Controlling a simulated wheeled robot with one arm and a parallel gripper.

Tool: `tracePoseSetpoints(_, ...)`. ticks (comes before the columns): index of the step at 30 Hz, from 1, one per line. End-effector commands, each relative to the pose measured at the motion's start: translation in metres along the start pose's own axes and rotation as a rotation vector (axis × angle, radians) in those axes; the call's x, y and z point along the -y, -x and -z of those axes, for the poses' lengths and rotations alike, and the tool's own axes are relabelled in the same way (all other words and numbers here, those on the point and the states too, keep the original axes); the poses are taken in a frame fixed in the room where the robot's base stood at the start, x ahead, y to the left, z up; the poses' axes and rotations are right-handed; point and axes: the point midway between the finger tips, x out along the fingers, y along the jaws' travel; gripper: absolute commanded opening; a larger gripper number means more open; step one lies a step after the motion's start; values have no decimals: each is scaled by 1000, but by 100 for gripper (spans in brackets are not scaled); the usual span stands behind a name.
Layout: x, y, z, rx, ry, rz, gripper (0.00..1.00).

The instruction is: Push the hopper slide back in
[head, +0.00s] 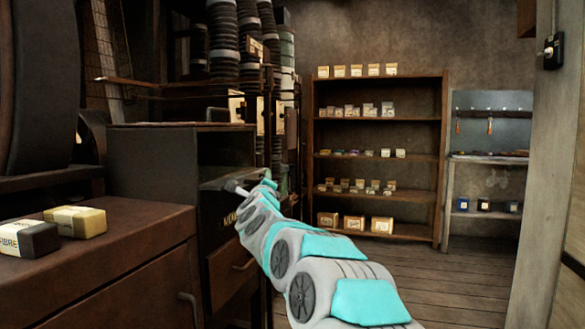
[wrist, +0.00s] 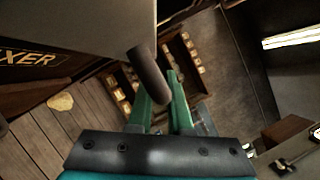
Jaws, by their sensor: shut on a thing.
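The hopper slide shows as a thin grey plate (head: 219,183) at the front of the dark open box in the head view. In the wrist view a broad grey surface, which looks like the slide (wrist: 85,18), fills the upper left. A dark round handle (wrist: 149,76) sticks out from it towards my gripper. My gripper (wrist: 158,90) has green fingers on either side of the handle and is shut on it. In the head view my gripper (head: 266,184) is small and partly hidden by my arm. How far the slide stands out is hard to tell.
A dark cabinet (head: 150,260) with a yellow block (head: 78,221) and a dark block (head: 27,239) stands at left. Stacked round discs (head: 222,40) rise behind the box. A shelf of small boxes (head: 380,135) stands at the back. The wooden floor (head: 450,275) at right is clear.

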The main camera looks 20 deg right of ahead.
Motion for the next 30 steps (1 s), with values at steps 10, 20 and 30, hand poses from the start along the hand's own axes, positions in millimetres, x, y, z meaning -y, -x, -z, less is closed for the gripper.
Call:
tracePoseSetpoints(10,-26,-16,-36,0,1,-2,0)
tracePoseSetpoints(20,-30,-17,-40,2,2,-2,0)
tracePoseSetpoints(30,-29,-17,-40,2,2,-2,30)
